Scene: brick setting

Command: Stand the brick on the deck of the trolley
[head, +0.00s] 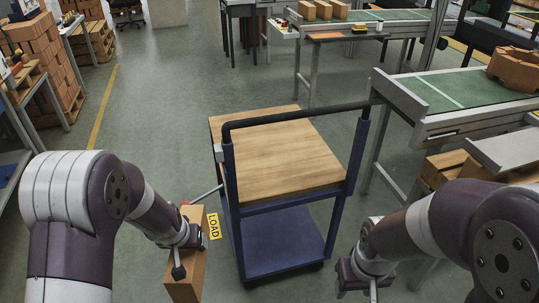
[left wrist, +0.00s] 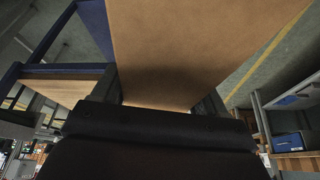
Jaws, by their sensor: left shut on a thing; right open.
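The brick (head: 184,284) is a long orange-brown block in the lower left of the head view. My left gripper (head: 181,254) is shut on it and holds it left of the trolley, apart from the deck. In the left wrist view the brick (left wrist: 205,45) fills the upper middle, between the dark fingers. The trolley (head: 339,192) has a blue frame, a black handle bar and a lower blue shelf. Its wooden deck (head: 275,150) is bare; part of the deck (left wrist: 65,92) shows in the left wrist view. My right gripper (head: 367,284) is open and empty, right of the trolley.
A yellow LOAD label (head: 213,226) shows beside the brick; what it is fixed to is unclear. The handle bar (head: 300,116) rises above the deck. A green-topped conveyor (head: 470,95) stands at right. Stacked bricks (head: 40,55) stand at left.

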